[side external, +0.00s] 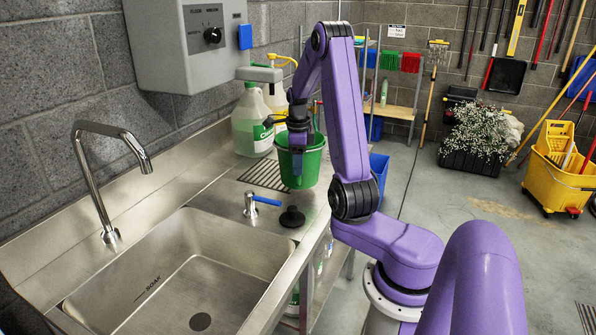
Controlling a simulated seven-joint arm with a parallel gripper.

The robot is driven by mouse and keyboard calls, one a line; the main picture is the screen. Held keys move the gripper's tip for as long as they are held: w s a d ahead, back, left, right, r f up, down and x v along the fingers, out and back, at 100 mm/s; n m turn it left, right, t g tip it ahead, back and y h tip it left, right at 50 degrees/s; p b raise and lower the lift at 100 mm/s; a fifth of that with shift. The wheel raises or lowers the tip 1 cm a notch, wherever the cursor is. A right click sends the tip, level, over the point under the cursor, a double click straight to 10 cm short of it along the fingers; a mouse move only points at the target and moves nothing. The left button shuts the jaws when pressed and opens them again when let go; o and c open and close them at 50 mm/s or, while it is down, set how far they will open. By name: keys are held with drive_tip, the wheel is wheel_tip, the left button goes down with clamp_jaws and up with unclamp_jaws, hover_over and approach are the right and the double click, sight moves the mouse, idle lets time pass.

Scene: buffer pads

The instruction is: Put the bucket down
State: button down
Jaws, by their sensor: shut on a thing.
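A green bucket (312,163) is at the far end of the steel counter, over or on the slotted drain grate (262,178). I cannot tell whether its base touches the surface. My gripper (298,165) points down at the near side of the bucket and is shut on it, at the rim or wall. My fingers overlap the bucket, so the exact contact is hidden. The bucket looks upright.
A steel sink (180,265) with a tall faucet (110,170) fills the near counter. A blue-handled valve (252,203) and a black stopper (292,217) are near the bucket. Jugs (250,125) stand behind it by the wall. A yellow mop bucket (555,175) is on the floor.

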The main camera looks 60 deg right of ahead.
drive_tip(key=shift+w+d+f, duration=0.1)
drive_tip(key=shift+w+f, duration=0.05)
drive_tip(key=shift+f, duration=1.95)
drive_tip(key=shift+c, duration=1.7)
unclamp_jaws()
